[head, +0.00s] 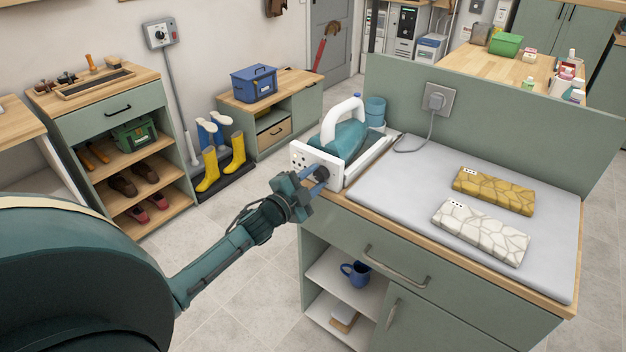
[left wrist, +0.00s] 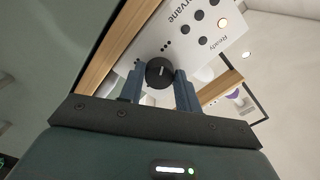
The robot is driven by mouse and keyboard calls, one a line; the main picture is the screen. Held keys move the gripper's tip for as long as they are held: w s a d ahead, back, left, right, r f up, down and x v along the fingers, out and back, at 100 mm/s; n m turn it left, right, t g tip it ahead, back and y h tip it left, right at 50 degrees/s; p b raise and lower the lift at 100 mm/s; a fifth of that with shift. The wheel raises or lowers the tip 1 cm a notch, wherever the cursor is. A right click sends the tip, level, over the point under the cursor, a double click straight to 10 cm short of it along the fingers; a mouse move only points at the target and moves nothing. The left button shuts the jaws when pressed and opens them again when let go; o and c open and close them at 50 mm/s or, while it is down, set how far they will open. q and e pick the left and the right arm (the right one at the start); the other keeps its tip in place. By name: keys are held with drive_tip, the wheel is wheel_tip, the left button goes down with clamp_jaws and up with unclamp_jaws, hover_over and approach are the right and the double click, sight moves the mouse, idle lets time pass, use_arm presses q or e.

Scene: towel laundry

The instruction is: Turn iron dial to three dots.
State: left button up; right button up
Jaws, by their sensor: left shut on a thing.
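The teal iron (head: 349,137) with a white handle rests on its white base at the left end of the counter. The base's white front panel (head: 300,157) carries the black dial (head: 321,173). My left gripper (head: 312,178) is shut on the dial, one finger on each side. In the left wrist view the dial (left wrist: 159,71) sits between the blue fingers of the gripper (left wrist: 160,86). A short pale mark shows on its face. My right gripper is not in view.
A grey ironing pad (head: 400,185) covers the counter. A yellow patterned bundle (head: 494,190) and a white one (head: 481,232) lie on it. A grey cord runs to a wall socket (head: 437,99). A teal cup (head: 375,111) stands behind the iron. Open floor lies left of the counter.

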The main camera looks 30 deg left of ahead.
use_arm(q)
drive_tip(key=o, duration=1)
drive_tip(key=shift+c, duration=0.2)
drive_tip(key=s+a+b, duration=0.1)
drive_tip(key=s, duration=1.2)
drive_tip(key=shift+s, duration=0.1)
drive_tip(key=s+d+f+n+g, duration=0.2)
drive_tip(key=s+d+f+n, duration=0.1)
drive_tip(key=d, duration=0.4)
drive_tip(key=s+d+f+n+g+h, duration=0.1)
drive_tip(key=s+d+f+n+g, duration=0.2)
drive_tip(key=s+d+f, duration=0.3)
drive_tip(key=s+d+f+n+g, duration=0.2)
drive_tip(key=s+d+f+n, duration=0.2)
drive_tip(key=d, duration=0.5)
wheel_tip(320, 180, down, 2)
drive_tip(key=shift+s+d+f+h, duration=0.1)
drive_tip(key=shift+s+d+h, duration=0.15)
drive_tip(key=shift+s+h, duration=0.25)
